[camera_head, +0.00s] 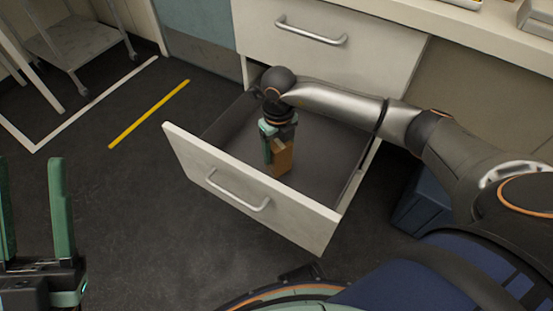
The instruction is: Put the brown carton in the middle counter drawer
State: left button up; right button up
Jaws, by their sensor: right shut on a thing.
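The brown carton (282,160) is a small upright box inside the open drawer (245,203). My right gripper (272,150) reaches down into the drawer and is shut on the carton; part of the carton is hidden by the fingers. I cannot tell whether the carton's base touches the drawer floor. The drawer is pulled out below a closed upper drawer (330,55) and has a white front with a bar handle. My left gripper (35,210) is at the lower left, fingers apart and empty, away from the drawer.
A white counter (460,38) runs along the top right. A wheeled cart (75,42) stands at the upper left. A blue bin (422,203) is on the floor right of the drawer. The dark floor (125,180) left of the drawer is clear, with yellow and white tape lines.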

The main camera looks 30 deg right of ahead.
jog(key=shift+w+a+f+b, duration=0.1)
jog(key=shift+f+b, duration=0.15)
jog(key=shift+f, duration=0.35)
jog(key=shift+w+d+f+b, duration=0.1)
jog(key=shift+w+f+b, duration=0.1)
jog(key=shift+f, duration=0.45)
jog(key=shift+w+a+f+b, duration=0.1)
jog(key=shift+f+b, duration=0.15)
jog(key=shift+f, duration=0.35)
jog(key=o, duration=1.5)
jog(key=shift+s+f, duration=0.1)
jog(key=shift+f, duration=0.05)
jog(key=shift+r, duration=0.3)
notch_tip(320, 180, up, 11)
jog(key=p, duration=0.3)
jog(key=shift+f+p, duration=0.2)
jog(key=shift+p, duration=0.15)
jog(key=shift+r, duration=0.6)
